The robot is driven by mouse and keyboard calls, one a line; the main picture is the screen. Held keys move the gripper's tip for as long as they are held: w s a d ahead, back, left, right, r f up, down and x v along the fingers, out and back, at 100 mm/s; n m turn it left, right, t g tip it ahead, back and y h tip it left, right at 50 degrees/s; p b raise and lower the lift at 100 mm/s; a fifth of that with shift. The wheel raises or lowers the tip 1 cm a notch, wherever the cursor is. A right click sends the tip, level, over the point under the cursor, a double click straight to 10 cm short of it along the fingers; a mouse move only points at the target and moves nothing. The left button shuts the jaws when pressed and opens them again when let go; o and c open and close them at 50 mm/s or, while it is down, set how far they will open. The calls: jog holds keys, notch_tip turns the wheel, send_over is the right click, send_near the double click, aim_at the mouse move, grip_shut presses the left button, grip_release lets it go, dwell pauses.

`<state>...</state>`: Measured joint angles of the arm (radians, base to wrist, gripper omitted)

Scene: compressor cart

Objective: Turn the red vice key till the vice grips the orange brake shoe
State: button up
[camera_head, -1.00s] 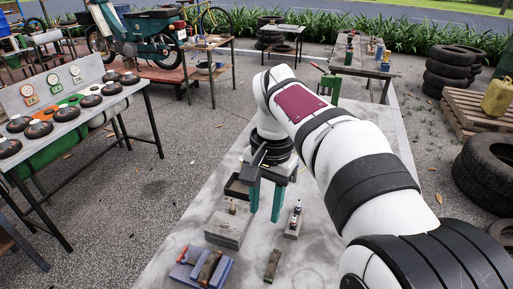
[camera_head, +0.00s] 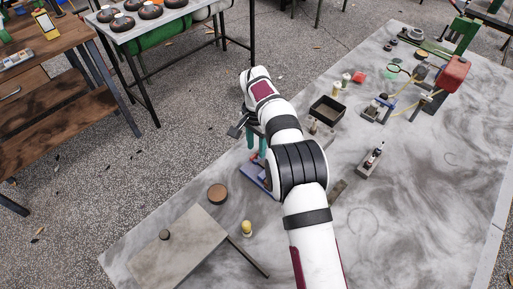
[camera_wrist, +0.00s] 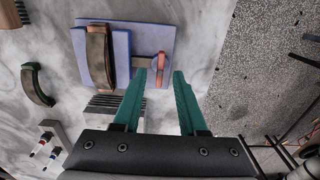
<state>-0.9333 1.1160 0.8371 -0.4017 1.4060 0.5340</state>
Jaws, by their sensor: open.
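The blue vice (camera_wrist: 122,42) lies on the grey tabletop in the wrist view; part of it also shows beside my arm in the head view (camera_head: 252,178). A curved brown brake shoe with an orange-brown edge (camera_wrist: 98,62) lies in the vice, along its jaw. The red vice key (camera_wrist: 160,62) is at the vice's right end. My gripper (camera_wrist: 160,74) is open and empty, its teal fingertips on either side of the key in the picture. I cannot tell whether they are down at its height. In the head view my gripper (camera_head: 256,152) hangs close to the vice.
Another shoe, green-edged (camera_wrist: 36,84), lies left of the vice. A ribbed grey block (camera_wrist: 101,104) and a holder with small bottles (camera_wrist: 47,140) are nearby. In the head view a grey plate (camera_head: 165,255), a brown disc (camera_head: 217,193) and a yellow knob (camera_head: 246,227) occupy the near table.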

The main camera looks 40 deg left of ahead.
jog(key=shift+f, duration=0.8)
grip_shut()
